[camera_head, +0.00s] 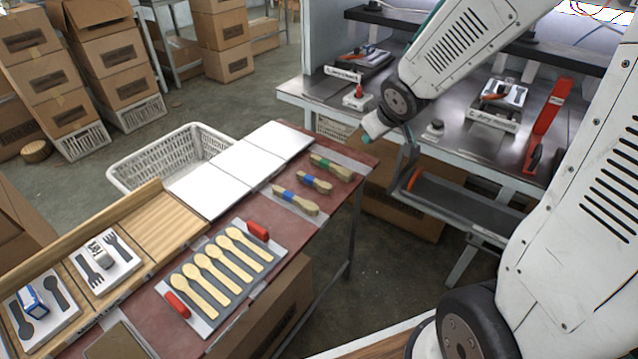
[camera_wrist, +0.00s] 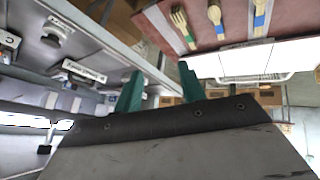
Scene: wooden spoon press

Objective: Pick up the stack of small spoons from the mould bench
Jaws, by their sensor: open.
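The stack of small spoons (camera_head: 314,182), pale wood with a blue band, lies on the red bench (camera_head: 345,190) in the head view. It is the shortest, middle one of three banded stacks, and it also shows at the top of the wrist view (camera_wrist: 216,17). My gripper (camera_wrist: 160,78) is open and empty, with two green fingers apart in the wrist view. In the head view my arm's end is up and to the right of the stacks, clear of them. Its fingertips are hard to make out there.
A green-banded stack (camera_head: 332,168) and a longer blue-banded stack (camera_head: 296,200) flank the small spoons. White panels (camera_head: 240,165) and a grey tray of loose spoons (camera_head: 205,318) share the bench. A metal worktable (camera_head: 455,140) with a red lever (camera_head: 547,115) stands right.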

